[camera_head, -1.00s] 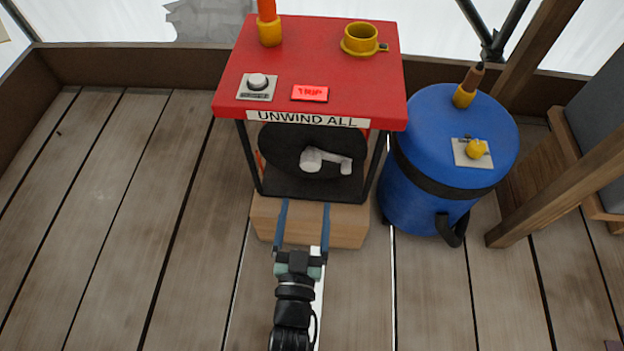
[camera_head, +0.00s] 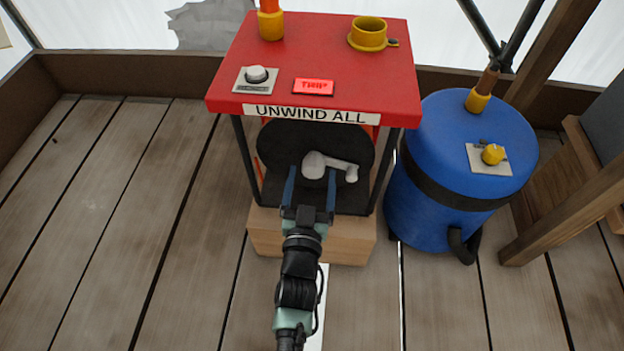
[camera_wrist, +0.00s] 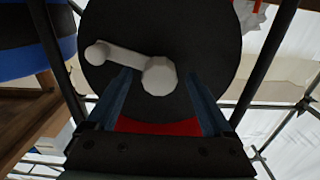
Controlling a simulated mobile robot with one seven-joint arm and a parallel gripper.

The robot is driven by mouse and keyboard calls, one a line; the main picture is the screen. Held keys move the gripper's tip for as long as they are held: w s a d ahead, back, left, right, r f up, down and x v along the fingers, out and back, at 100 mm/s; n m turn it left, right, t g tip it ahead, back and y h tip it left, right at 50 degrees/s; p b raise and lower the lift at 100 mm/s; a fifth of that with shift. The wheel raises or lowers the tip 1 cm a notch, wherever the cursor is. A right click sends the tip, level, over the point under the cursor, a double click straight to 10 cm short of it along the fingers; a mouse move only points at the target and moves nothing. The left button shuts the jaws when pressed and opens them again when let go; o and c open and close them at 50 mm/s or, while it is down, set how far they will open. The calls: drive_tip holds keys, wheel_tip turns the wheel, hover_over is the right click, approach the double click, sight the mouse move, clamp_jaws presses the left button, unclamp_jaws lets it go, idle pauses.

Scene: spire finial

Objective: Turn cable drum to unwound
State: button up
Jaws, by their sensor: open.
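The black cable drum (camera_head: 283,150) sits inside the red-topped box marked "UNWIND ALL" and faces me. Its white crank (camera_head: 338,165) has a hub near the drum's centre and an arm reaching right to a small knob. In the wrist view the drum (camera_wrist: 205,35) fills the middle, with the crank hub (camera_wrist: 159,75) between and just beyond my fingertips and the knob (camera_wrist: 97,53) at upper left. My gripper (camera_head: 311,178) is open, its two blue fingers pointing at the drum below and around the hub. I cannot tell if a finger touches the crank.
The red box top (camera_head: 330,55) carries a white knob (camera_head: 256,75), a lit red "TRIP" panel (camera_head: 313,86) and yellow fittings. Black posts frame the drum at both sides. A blue barrel (camera_head: 430,205) stands close on the right. The plank floor at left is clear.

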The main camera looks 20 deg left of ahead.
drive_tip(key=shift+w, duration=0.3)
clamp_jaws()
idle(0.3)
